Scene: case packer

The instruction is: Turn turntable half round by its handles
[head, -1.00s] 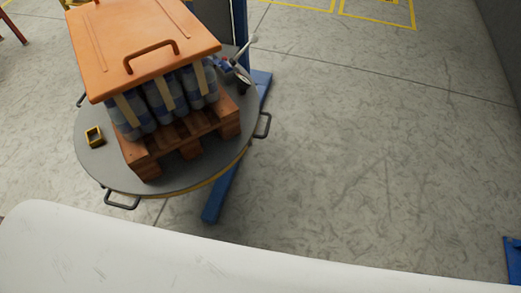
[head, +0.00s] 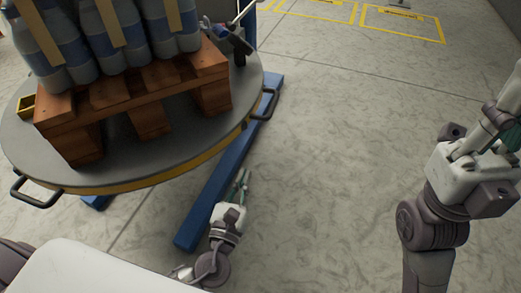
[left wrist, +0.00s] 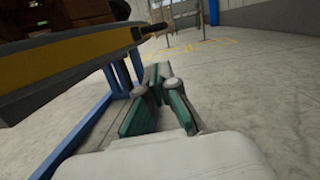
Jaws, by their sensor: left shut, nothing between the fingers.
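The round grey turntable (head: 150,165) with a yellow rim fills the left of the head view. One dark handle (head: 35,192) sticks out at its near left, and another handle (head: 267,105) at its right side. My left gripper (head: 243,180) is below and in front of the right handle, apart from it, shut and empty. In the left wrist view its green fingers (left wrist: 158,100) are beside the yellow rim (left wrist: 70,75), and a dark handle (left wrist: 150,31) shows beyond. My right gripper (head: 508,138) is at the right edge, partly cut off; its fingers are unclear.
A wooden pallet (head: 150,118) with blue-grey bottles (head: 105,40) stands on the turntable. A blue floor beam (head: 225,180) runs under the turntable. The floor between my arms is clear.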

